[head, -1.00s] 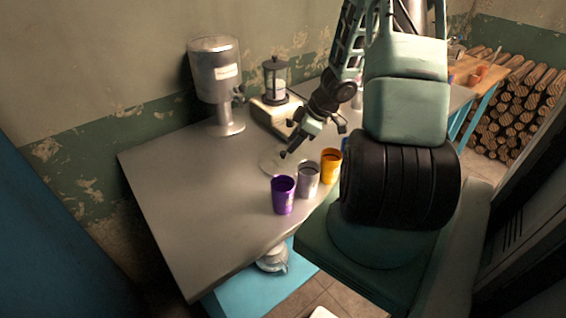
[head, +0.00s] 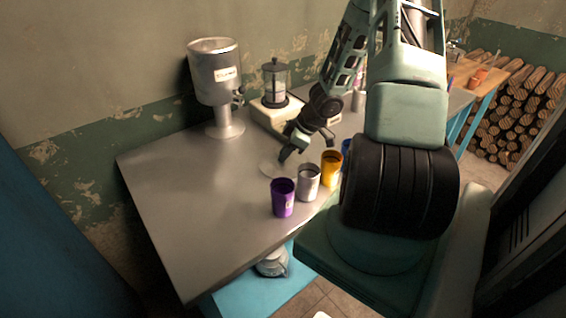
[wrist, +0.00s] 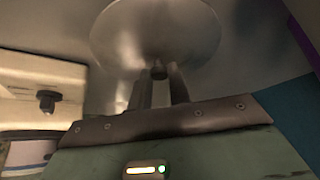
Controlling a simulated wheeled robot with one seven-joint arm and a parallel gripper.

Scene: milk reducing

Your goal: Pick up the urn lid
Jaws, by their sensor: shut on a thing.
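The urn lid is a round, shiny metal disc that fills the top middle of the wrist view (wrist: 155,32). In the head view the urn lid (head: 268,169) shows as a pale disc on the grey table, behind the cups. My gripper (wrist: 159,82) is shut on the small dark knob of the lid, one finger on each side. In the head view my gripper (head: 284,155) is at the lid's right edge and points down and to the left. I cannot tell whether the lid touches the table. The metal urn (head: 215,85) stands at the back left.
Purple (head: 283,198), silver (head: 308,184) and orange (head: 331,168) cups stand in a row just in front of the lid. A french press (head: 274,82) stands on a pale scale-like base (head: 265,113) behind. The table's left part (head: 185,200) is clear.

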